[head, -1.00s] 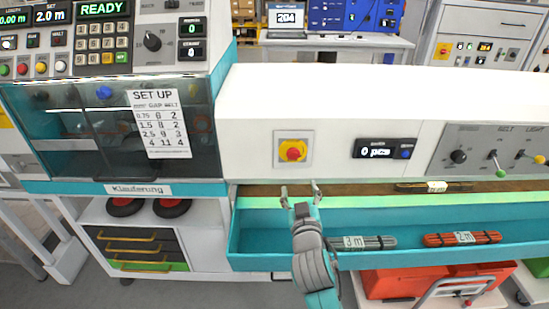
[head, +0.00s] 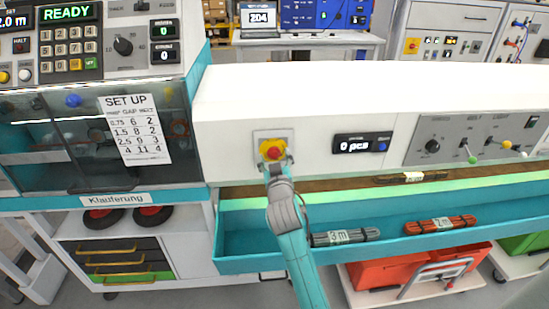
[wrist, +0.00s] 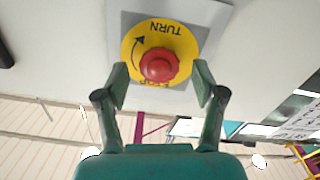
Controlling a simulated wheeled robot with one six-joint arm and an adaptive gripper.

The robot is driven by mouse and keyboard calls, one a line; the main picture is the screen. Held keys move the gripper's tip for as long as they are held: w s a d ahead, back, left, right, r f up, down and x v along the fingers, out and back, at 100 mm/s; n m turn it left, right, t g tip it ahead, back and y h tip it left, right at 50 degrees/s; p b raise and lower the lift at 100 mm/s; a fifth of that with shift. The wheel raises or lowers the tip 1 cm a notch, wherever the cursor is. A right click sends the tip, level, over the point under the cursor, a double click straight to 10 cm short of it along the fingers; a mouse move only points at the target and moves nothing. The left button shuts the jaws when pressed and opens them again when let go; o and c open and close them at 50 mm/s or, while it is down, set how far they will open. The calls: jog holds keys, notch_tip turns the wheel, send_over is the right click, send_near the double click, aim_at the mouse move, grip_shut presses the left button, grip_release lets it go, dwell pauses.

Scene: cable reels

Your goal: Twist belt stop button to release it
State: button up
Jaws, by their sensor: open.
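The belt stop button (head: 272,150) is a red knob on a yellow disc, set in a grey square plate on the white machine front. In the wrist view the red knob (wrist: 158,66) shows between my fingertips, and the yellow disc reads "TURN" with a curved arrow. My gripper (head: 275,163) is at the button's lower edge in the head view. In the wrist view my gripper (wrist: 161,85) is open, one finger on each side of the knob, with gaps between the fingers and the red knob. The fingertips overlap the disc's lower sides in the picture.
A counter display (head: 361,144) reading "0 pcs" and a switch panel (head: 462,140) are to the right of the button. Below is a teal trough (head: 260,232) holding a grey cable bundle (head: 345,237) and a red one (head: 440,226). A dark glass cover is at left.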

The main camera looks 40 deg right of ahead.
jog(key=shift+w+d, duration=0.2)
jog(key=c, duration=1.2)
jog(key=shift+o, duration=0.2)
